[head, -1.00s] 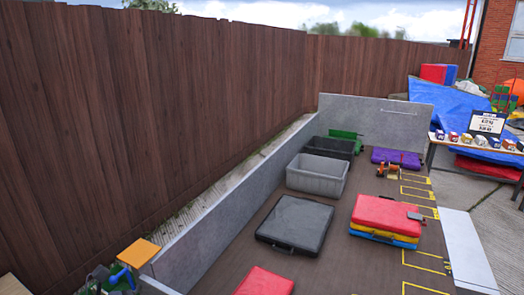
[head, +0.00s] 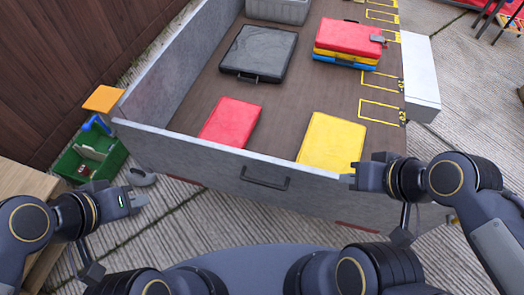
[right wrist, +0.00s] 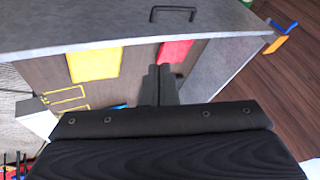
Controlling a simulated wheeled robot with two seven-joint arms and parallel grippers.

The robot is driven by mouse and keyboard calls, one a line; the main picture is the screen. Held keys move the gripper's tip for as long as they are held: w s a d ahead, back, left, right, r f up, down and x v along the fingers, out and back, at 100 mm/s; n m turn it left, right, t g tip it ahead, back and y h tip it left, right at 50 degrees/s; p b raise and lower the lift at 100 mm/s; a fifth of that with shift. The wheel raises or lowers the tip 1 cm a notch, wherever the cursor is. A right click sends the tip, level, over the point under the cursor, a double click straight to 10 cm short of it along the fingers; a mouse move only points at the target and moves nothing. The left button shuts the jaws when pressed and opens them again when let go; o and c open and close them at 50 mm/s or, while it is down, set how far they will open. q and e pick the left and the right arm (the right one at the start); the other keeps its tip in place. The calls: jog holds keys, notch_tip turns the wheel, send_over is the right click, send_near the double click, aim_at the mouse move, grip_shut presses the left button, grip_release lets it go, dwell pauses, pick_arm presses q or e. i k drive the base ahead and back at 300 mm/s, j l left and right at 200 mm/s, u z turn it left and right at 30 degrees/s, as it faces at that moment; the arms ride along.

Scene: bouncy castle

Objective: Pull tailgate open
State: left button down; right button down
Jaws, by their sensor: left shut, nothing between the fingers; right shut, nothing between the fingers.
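The tailgate (head: 205,160) is a grey panel standing upright across the near end of the trailer bed. The tailgate (right wrist: 110,30) and handle (right wrist: 173,13) also show at the top of the right wrist view. My left gripper (head: 140,201) is shut and empty, in front of and left of the handle. My right gripper (head: 350,180) is shut and empty, to the right of the handle and close to the tailgate's right end; I cannot tell whether it touches.
On the bed lie a red mat (head: 229,122), a yellow mat (head: 331,143), a black case (head: 259,52) and a stack topped by a red mat (head: 349,36). A green crate (head: 88,155) and a wooden surface (head: 25,182) stand at left. Paved ground is at right.

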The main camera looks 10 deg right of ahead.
aim_at(310, 189)
jog(key=k+j+z, duration=0.25)
jog(key=k+j, duration=0.45)
jog(key=j, duration=0.15)
